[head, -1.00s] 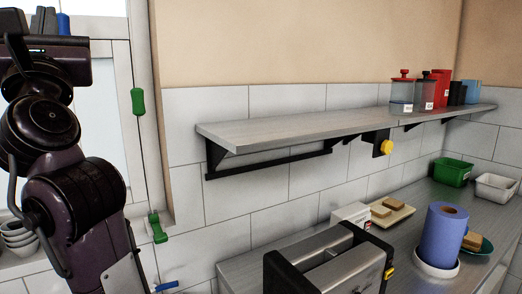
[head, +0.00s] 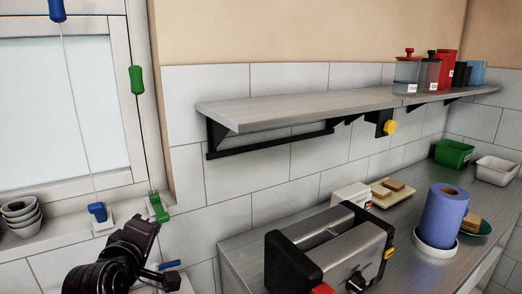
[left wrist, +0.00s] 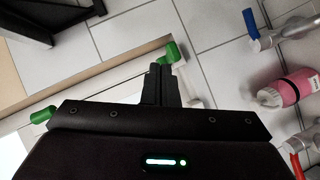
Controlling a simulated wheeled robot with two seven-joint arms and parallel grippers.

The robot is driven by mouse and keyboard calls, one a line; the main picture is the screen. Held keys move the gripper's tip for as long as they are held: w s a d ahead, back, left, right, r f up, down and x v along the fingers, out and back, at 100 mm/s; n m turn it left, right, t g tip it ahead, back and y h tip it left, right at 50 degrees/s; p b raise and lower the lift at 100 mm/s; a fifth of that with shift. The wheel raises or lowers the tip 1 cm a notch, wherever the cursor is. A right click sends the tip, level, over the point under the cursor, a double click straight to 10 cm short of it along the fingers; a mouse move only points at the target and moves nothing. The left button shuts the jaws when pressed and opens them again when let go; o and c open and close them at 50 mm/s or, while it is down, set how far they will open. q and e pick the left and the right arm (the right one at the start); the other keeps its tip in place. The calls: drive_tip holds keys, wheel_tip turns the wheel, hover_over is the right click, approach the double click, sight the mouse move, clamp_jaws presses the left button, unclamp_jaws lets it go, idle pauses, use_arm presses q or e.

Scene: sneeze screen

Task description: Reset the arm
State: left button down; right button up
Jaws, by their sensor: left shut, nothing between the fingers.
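My left arm (head: 100,275) is low in the bottom left of the head view, dark and partly cut off by the lower edge. In the left wrist view my left gripper (left wrist: 158,75) has its black fingers together, with nothing held. The fingertips appear close to a green cord fitting (left wrist: 173,52) at the window frame, but I cannot tell whether they touch. In the head view this lower green fitting (head: 158,207) is above and right of the arm. My right gripper is in neither view.
A wall shelf (head: 300,110) holds several containers. Below it, a toaster (head: 330,250) and paper towel roll (head: 443,217) stand on the counter. Stacked bowls (head: 20,215) sit on the windowsill. A pink bottle (left wrist: 280,92) and blue-handled tap (left wrist: 250,22) show in the wrist view.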

use_arm(q)
drive_tip(key=s+d+f+m+g, duration=0.3)
drive_tip(key=s+f+m+g, duration=1)
drive_tip(key=s+f, duration=1.15)
wheel_tip(320, 180, down, 39)
drive_tip(key=s+m+b, duration=0.2)
drive_tip(key=m+b, duration=0.1)
drive_tip(key=b, duration=0.2)
drive_tip(key=s+a+f+b, duration=0.2)
drive_tip(key=s+f, duration=0.7)
drive_tip(key=f, duration=0.1)
drive_tip(key=s+a+f+g+b, duration=0.1)
drive_tip(key=s+f+b, duration=0.1)
drive_tip(key=s+f, duration=0.7)
drive_tip(key=shift+s+a+f, duration=0.35)
drive_tip(key=shift+s+f, duration=0.05)
drive_tip(key=shift+f, duration=0.25)
